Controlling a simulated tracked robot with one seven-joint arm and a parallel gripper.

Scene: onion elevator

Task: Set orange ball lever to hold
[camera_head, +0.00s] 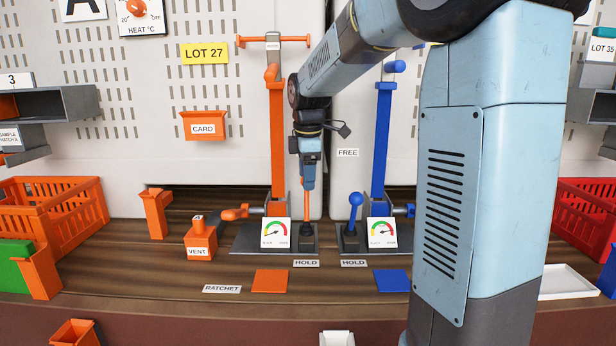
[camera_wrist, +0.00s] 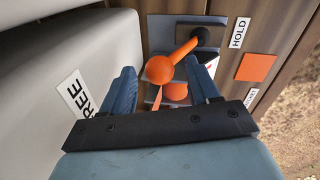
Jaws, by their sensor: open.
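The orange ball lever (camera_head: 306,208) stands roughly upright from a dark base on a grey plate. Its ball is hidden behind my gripper in the head view. In the wrist view the orange ball (camera_wrist: 160,69) shows between and just beyond my two fingers, its stem running to the dark base. My gripper (camera_head: 308,182) is open and comes down over the lever's top; contact cannot be told. The HOLD label (camera_head: 306,263) lies on the bench in front of the lever, and also shows in the wrist view (camera_wrist: 239,32). The FREE label (camera_head: 347,153) is on the wall behind.
A blue ball lever (camera_head: 354,215) stands close to the right. A dial gauge (camera_head: 276,233) and a tall orange post (camera_head: 277,140) stand to the left. An orange VENT box (camera_head: 200,242) is farther left.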

